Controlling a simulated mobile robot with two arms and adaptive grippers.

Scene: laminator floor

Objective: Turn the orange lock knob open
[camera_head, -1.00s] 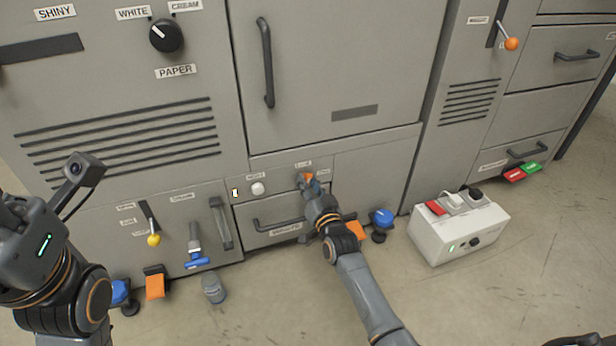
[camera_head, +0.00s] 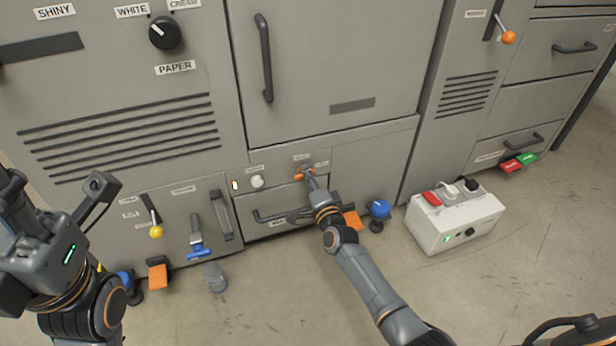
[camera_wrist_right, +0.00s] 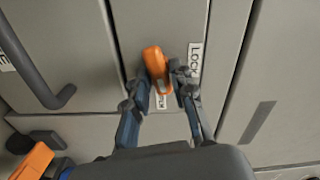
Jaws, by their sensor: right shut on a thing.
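The orange lock knob (camera_head: 298,177) sits on the low panel of the grey machine, under one small label and left of another. In the right wrist view the knob (camera_wrist_right: 156,64) is a long bar, nearly upright in the picture, with a "LOCK" label (camera_wrist_right: 195,61) to its right. A second label at its lower end is partly covered. My right gripper (camera_head: 309,176) is shut on the knob; its fingers (camera_wrist_right: 163,90) stand on either side of it. My left gripper (camera_head: 12,195) is at the left edge, away from the machine, its fingers partly cut off.
A drawer handle (camera_head: 268,216) lies below the knob. A white round knob (camera_head: 257,182) is to its left. A blue knob (camera_head: 380,208) and a white box (camera_head: 455,226) with a red switch are to the right.

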